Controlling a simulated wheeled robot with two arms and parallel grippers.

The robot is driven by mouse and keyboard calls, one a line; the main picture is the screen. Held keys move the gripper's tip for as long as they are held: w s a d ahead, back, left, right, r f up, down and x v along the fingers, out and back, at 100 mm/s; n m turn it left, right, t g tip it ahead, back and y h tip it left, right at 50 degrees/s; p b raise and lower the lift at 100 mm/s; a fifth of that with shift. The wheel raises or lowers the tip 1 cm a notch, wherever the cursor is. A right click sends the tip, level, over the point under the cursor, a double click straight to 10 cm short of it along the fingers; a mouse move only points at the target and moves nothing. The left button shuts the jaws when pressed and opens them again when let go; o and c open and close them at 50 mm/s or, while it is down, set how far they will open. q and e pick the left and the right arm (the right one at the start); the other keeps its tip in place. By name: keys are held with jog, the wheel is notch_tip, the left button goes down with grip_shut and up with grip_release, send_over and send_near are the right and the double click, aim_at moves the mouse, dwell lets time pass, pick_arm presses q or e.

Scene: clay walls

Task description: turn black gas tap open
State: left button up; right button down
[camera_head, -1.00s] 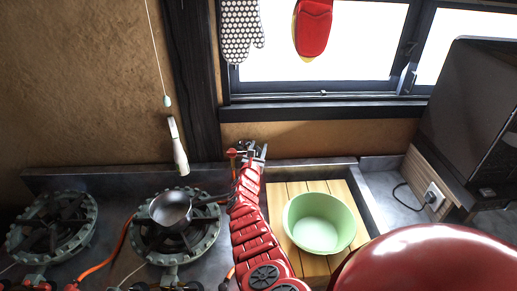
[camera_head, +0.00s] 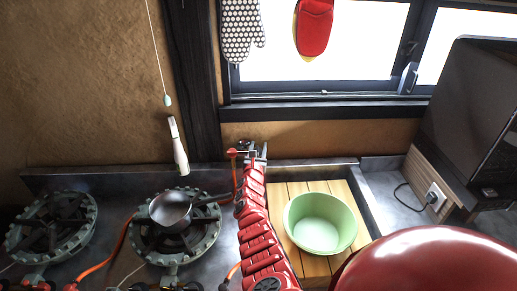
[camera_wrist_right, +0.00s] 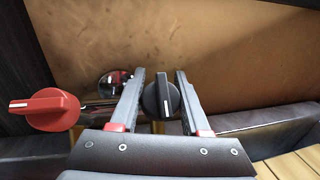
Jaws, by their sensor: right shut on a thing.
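The black gas tap (camera_wrist_right: 161,97) is a round knob with a raised grip and a white line, at the centre of the right wrist view. The white line runs upright in that view. My right gripper (camera_wrist_right: 160,76) has one finger on each side of the knob and is shut on it. In the head view my right gripper (camera_head: 254,149) is at the back edge of the counter, where the knob is hard to make out. A red tap (camera_wrist_right: 46,109) with a sideways white line sits to the left on the metal pipe. My left gripper is not in view.
A pan (camera_head: 171,210) stands on the right-hand burner (camera_head: 150,240); another burner (camera_head: 50,226) is at the left. A green bowl (camera_head: 320,222) sits on wooden slats (camera_head: 296,187) right of my arm. An orange hose (camera_head: 97,266) runs across the counter.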

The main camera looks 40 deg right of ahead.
jog(key=shift+c, duration=1.9)
grip_release()
jog(key=shift+s+a+f+p, duration=0.1)
jog(key=shift+s+a+p, duration=0.2)
jog(key=shift+a+p, duration=0.2)
jog(key=p+v, duration=1.4)
jog(key=v, duration=0.2)
jog(key=shift+s, duration=0.25)
